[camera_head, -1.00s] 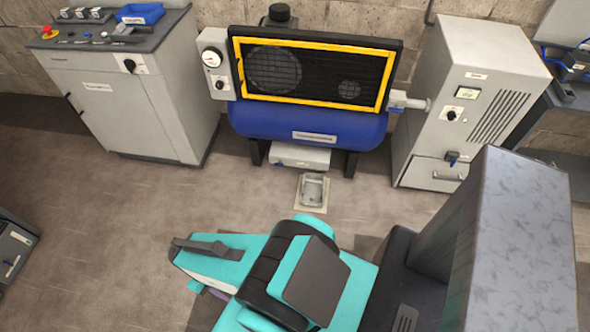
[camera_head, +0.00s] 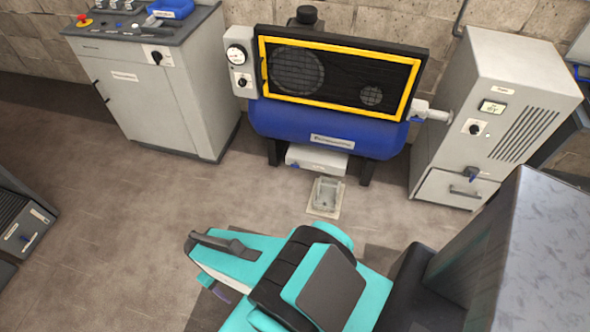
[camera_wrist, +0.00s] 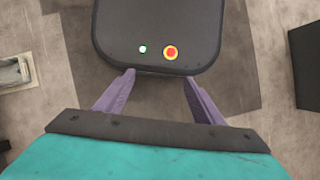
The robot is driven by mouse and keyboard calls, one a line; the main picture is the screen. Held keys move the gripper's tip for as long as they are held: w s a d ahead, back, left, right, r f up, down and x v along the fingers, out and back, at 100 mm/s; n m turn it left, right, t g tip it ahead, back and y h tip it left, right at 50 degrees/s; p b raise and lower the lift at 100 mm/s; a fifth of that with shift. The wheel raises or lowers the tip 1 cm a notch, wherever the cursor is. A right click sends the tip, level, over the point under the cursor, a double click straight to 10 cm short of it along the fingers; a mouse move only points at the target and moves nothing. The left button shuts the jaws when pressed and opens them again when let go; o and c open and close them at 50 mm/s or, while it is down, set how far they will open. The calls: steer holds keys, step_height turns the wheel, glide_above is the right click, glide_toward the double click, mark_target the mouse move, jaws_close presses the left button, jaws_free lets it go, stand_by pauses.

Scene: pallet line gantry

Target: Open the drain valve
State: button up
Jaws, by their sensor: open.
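The compressor's blue tank (camera_head: 290,130) stands against the back wall in the head view. I cannot tell which of these is the drain valve. My gripper (camera_wrist: 160,78) is open and empty in the wrist view, with two purple fingers spread apart. In the head view it is mostly hidden behind my teal arm, away from the compressor.
A small metal floor tray (camera_head: 326,195) lies in front of the white box; a tray also shows at the wrist view's left edge (camera_wrist: 13,73). A grey control cabinet (camera_head: 145,100) stands left, and a dark unit (camera_head: 22,225) at the left edge. The floor between is clear.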

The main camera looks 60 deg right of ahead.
steer(key=w+d+f+m+t+b, duration=0.1)
steer(key=w+d+f+t+b, duration=0.2)
steer(key=w+f+b, duration=0.45)
steer(key=w+d+f+m+t+b, duration=0.1)
steer(key=w+d+f+t+b, duration=0.35)
steer(key=w+f, duration=0.65)
steer(key=w+d+f+m+t+h+b, duration=0.1)
steer(key=w+d+f+t+h+b, duration=0.1)
steer(key=w+d+f+b, duration=0.4)
steer(key=w+d+f+m+t+h+b, duration=0.1)
steer(key=w+d+m+t+b, duration=0.2)
steer(key=d, duration=0.6)
steer(key=w+d+f+t+h+b, duration=0.1)
steer(key=w+d+f+h+b, duration=0.1)
steer(key=w+d+f+b, duration=0.35)
steer(key=d+f+m+h+b, duration=0.1)
steer(key=d+m+h+b, duration=0.25)
steer(key=d+b, duration=0.85)
steer(key=s+d+f+m+g+h+b, duration=0.1)
steer(key=s+d+m+h+b, duration=0.1)
steer(key=s+d, duration=0.4)
steer(key=s+d+f+m+g+h+b, duration=0.1)
steer(key=s+d+h+b, duration=0.4)
steer(key=d, duration=1.2)
steer(key=shift+s+d+f+m+g+h, duration=0.25)
steer(key=shift+s+m+g+h, duration=0.4)
steer(key=shift+m+h, duration=0.35)
